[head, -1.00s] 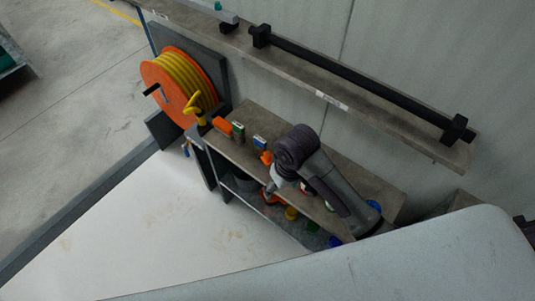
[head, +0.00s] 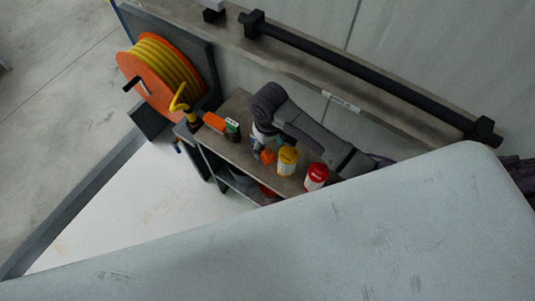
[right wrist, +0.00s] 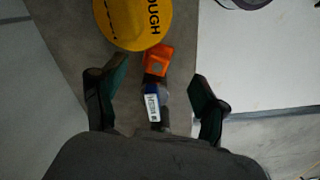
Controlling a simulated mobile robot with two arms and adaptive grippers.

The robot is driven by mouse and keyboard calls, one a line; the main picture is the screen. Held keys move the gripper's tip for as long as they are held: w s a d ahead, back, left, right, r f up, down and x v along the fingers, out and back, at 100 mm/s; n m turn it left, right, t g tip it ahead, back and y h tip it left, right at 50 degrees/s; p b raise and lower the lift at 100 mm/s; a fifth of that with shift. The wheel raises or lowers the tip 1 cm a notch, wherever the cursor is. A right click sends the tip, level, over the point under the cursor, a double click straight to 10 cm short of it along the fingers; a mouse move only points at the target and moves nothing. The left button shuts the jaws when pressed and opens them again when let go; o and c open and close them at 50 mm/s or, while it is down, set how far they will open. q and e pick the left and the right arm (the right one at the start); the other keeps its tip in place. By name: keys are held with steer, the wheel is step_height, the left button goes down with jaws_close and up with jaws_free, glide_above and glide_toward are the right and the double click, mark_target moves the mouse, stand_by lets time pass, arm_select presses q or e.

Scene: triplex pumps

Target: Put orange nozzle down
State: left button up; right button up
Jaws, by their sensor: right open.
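A small orange piece (head: 267,156), which I take to be the orange nozzle, is on the shelf top (head: 236,104) just below my right gripper (head: 261,145). In the right wrist view the orange piece (right wrist: 157,60) lies just beyond a dark block with a blue and white label (right wrist: 153,103). My right gripper (right wrist: 157,100) is open, with one finger on each side of the labelled block and a gap to both. Whether the orange piece and the block are joined, I cannot tell. My left gripper is out of view.
A yellow container (head: 287,160) and a red one (head: 316,176) stand close to the right gripper. Another orange piece (head: 214,122) and a green-labelled block (head: 233,127) are to its left. An orange reel with yellow hose (head: 163,72) hangs at left. A black bar (head: 365,75) runs along the wall.

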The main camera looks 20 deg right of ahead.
mark_target(268, 152)
steer(key=f, duration=0.6)
steer(key=shift+w+f, duration=0.4)
steer(key=c, duration=1.2)
